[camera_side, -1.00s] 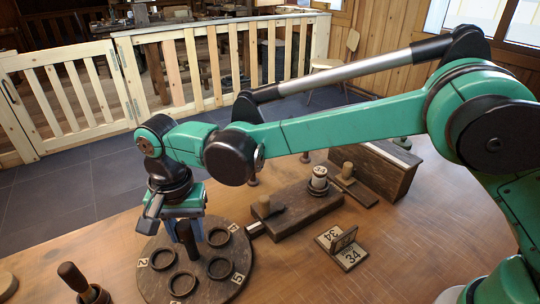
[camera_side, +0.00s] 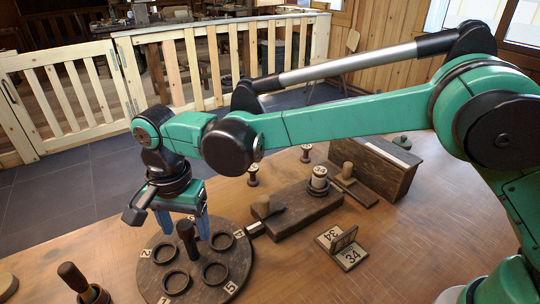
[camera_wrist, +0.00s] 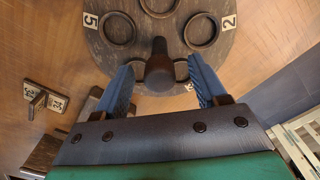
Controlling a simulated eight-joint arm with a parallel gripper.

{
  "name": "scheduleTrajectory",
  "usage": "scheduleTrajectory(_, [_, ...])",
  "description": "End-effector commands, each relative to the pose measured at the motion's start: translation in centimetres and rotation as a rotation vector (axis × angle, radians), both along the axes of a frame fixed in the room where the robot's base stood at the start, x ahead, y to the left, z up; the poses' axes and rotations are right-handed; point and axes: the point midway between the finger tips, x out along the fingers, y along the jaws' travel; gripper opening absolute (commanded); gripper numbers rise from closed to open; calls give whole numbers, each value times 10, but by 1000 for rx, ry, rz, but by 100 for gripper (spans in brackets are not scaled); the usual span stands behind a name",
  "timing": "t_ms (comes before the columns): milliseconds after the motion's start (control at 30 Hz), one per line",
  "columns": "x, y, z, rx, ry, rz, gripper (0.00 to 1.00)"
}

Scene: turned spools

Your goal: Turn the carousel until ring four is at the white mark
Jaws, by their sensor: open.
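The carousel (camera_side: 205,290) is a round dark wooden disc with several rings and numbered tags around a central peg (camera_side: 187,240). Tag 2 (camera_side: 146,252) is at its left and tag 5 (camera_side: 230,287) at its lower right; the tag at upper right (camera_side: 239,233) is too small to read surely. A small white-ended block (camera_side: 255,229), which looks like the white mark, lies just off the right rim. My gripper (camera_side: 186,230) is open, its blue fingers on either side of the peg. The wrist view also shows the peg (camera_wrist: 159,66) between the fingers, with a gap each side.
A wooden block (camera_side: 300,215) with a peg and a spool stands right of the carousel. A folded card marked 34 (camera_side: 345,245) stands nearer. A handled tool (camera_side: 75,278) is at front left. A wooden box (camera_side: 380,170) is behind right.

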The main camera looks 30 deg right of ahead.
Motion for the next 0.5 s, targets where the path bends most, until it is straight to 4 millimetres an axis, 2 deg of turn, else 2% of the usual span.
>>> scheduleTrajectory(500, [0, 0, 46, 0, 0, 0, 65])
